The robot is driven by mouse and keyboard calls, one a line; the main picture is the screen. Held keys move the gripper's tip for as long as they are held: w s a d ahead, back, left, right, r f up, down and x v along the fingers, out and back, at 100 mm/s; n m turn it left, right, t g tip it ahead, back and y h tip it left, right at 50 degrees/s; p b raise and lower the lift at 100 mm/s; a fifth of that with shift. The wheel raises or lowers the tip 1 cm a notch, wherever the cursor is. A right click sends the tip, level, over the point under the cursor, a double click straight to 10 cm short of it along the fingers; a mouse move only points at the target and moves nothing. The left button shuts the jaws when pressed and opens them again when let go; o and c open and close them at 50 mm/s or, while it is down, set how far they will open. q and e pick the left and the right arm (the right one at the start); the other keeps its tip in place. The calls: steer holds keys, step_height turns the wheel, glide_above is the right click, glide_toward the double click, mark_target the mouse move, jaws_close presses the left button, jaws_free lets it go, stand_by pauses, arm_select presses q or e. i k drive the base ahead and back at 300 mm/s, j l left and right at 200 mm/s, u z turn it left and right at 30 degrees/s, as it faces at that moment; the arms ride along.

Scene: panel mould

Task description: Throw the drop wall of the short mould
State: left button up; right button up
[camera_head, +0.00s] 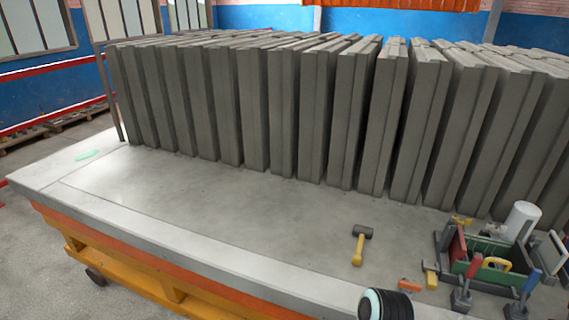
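A hammer (360,245) with a yellow handle lies on the table. At the right are a tool tote (490,265), a white cylinder (522,220) and trowels (462,295).

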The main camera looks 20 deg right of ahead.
mark_target(504, 277)
steer(key=z, duration=2.3)
steer(key=i+l, duration=0.15)
steer(key=l, duration=0.3)
steer(key=i+l, duration=0.15)
steer(key=l, duration=0.25)
steer(key=i+l+u, duration=0.1)
steer(key=l, duration=0.3)
steer(key=i+l, duration=0.15)
steer(key=l, duration=0.3)
